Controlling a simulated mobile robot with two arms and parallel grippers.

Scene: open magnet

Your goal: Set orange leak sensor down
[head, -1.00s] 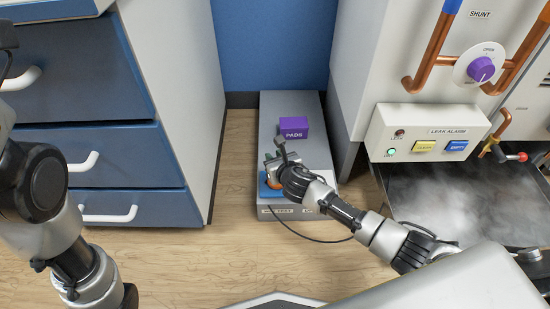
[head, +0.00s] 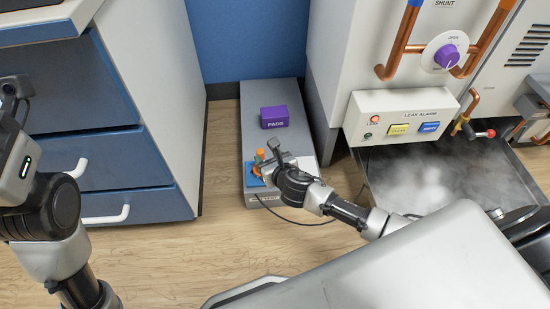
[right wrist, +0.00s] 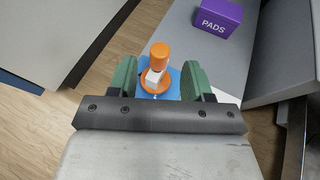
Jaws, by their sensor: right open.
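The orange leak sensor (head: 257,168) stands upright on the blue patch (head: 250,181) at the near end of the low grey platform. In the right wrist view the sensor (right wrist: 155,84) shows its round orange base, pale middle and orange top. My right gripper (right wrist: 159,82) is open, with one green-padded finger on each side of the sensor and a visible gap to the right one. In the head view the right gripper (head: 269,156) partly covers the sensor and patch. My left gripper (head: 14,90) is at the left edge, partly cut off; its jaws are unclear.
A purple PADS box (head: 274,117) sits farther back on the grey platform (head: 293,95). Blue drawers (head: 125,165) stand left; a cabinet with the LEAK ALARM panel (head: 405,117) stands right. The panel's red lamp (head: 375,119) is lit. A steaming tray (head: 410,183) lies below.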

